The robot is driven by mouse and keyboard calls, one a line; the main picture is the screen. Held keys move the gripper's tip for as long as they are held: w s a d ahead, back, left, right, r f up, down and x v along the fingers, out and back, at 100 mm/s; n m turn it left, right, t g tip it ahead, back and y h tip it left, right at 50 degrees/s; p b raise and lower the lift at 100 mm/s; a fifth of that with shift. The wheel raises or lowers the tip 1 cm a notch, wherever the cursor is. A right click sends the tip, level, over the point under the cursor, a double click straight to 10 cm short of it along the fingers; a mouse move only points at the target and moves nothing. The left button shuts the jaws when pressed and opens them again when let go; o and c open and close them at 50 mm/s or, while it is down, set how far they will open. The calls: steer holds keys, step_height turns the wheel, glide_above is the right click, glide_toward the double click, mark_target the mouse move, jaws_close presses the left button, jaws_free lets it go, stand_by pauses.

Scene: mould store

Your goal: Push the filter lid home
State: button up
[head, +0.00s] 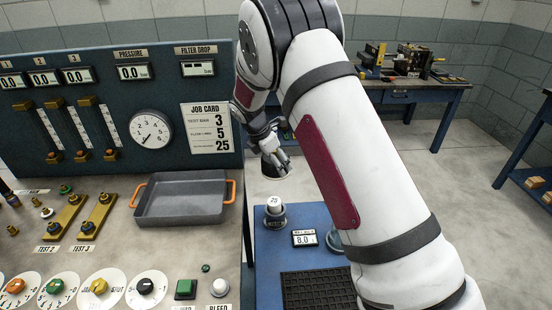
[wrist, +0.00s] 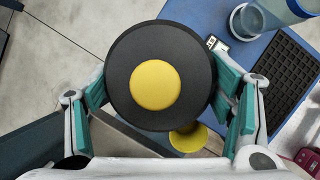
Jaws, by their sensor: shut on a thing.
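My gripper (wrist: 160,92) is shut on a round black lid with a yellow centre (wrist: 155,85). The teal finger pads press on opposite sides of its rim. In the head view my gripper (head: 272,150) is beyond the left edge of the blue bench, with the dark lid (head: 277,170) just under it. The lid looks held above the floor, apart from any surface. A white-topped canister marked 25 (head: 274,207) stands on the bench, nearer than the lid. A yellow round thing (wrist: 187,138) shows partly below the lid in the wrist view; what it is I cannot tell.
A clear vessel (wrist: 246,20) stands near the display. At left is a test panel with a grey tray (head: 183,200) with orange handles. Open floor lies beyond.

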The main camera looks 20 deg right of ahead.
steer(key=shift+s+r+n+t+p, duration=0.15)
steer(key=shift+n+t+p, duration=0.15)
steer(key=shift+n+p, duration=0.55)
step_height(320, 180, down, 3)
steer(key=b, duration=0.5)
glide_above(276, 202)
steer(key=shift+n, duration=0.25)
steer(key=shift+a+f, duration=0.15)
steer(key=shift+f, duration=2.2)
steer(key=shift+a+f, duration=0.1)
steer(key=shift+f, duration=2.2)
steer(key=shift+s+f+b, duration=0.1)
steer(key=shift+f+b, duration=1.15)
steer(key=shift+f, duration=0.9)
steer(key=shift+f, duration=0.35)
steer(key=c, duration=0.5)
steer(key=shift+o, duration=0.2)
steer(key=shift+f+b, duration=0.35)
steer(key=shift+f, duration=0.05)
steer(key=shift+f, duration=0.2)
